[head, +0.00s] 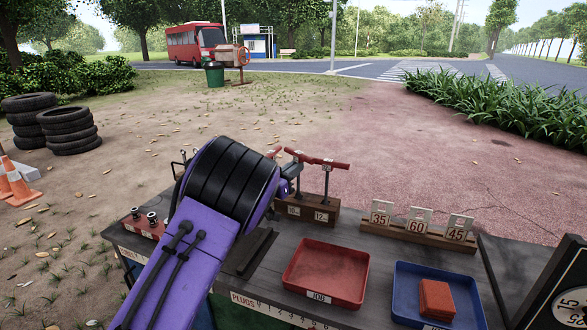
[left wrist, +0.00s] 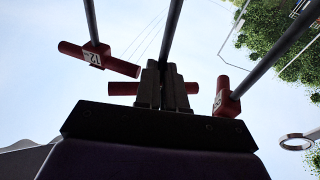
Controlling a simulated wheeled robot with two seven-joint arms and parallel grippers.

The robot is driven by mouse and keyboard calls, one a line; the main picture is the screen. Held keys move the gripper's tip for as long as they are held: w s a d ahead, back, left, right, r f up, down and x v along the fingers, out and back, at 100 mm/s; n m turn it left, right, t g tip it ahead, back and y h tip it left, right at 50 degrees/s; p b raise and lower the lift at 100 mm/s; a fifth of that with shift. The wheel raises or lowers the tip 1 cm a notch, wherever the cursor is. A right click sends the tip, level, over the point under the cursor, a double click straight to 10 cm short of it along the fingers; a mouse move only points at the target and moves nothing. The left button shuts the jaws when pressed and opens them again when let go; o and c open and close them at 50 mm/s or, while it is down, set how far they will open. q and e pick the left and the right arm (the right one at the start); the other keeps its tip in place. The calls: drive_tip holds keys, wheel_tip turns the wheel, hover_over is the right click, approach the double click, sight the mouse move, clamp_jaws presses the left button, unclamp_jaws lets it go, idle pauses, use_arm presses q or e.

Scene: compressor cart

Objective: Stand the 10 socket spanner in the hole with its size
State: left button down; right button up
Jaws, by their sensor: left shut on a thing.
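My left gripper (head: 290,178) is at the wooden block (head: 321,214), partly hidden by my purple arm. In the left wrist view, the gripper (left wrist: 160,88) is shut on the red crossbar handle of a socket spanner (left wrist: 123,88) with a dark shaft. The size tag of this held spanner is hidden. Another red-handled spanner (left wrist: 70,48), tagged 12, is to one side. A third red-handled spanner (left wrist: 222,88) is on the other side, its tag unclear. In the head view, the block bears number plates, one reading 12. Its holes and the held spanner's lower end are hidden.
A red tray (head: 325,272) and a blue tray (head: 405,300) with red blocks (head: 436,298) sit on the cart top. Number cards (head: 417,220) stand in a wooden rail at the back right. A red rack (head: 145,226) with sockets is at the left.

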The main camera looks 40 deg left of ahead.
use_arm(q)
drive_tip(key=shift+f, duration=0.45)
drive_tip(key=c, duration=1.1)
unclamp_jaws()
drive_tip(key=shift+c, duration=0.2)
drive_tip(key=shift+s, duration=0.1)
drive_tip(key=s+a+f+b, duration=0.1)
drive_tip(key=s, duration=0.9)
drive_tip(key=shift+s+f, duration=0.15)
drive_tip(key=shift+f, duration=0.15)
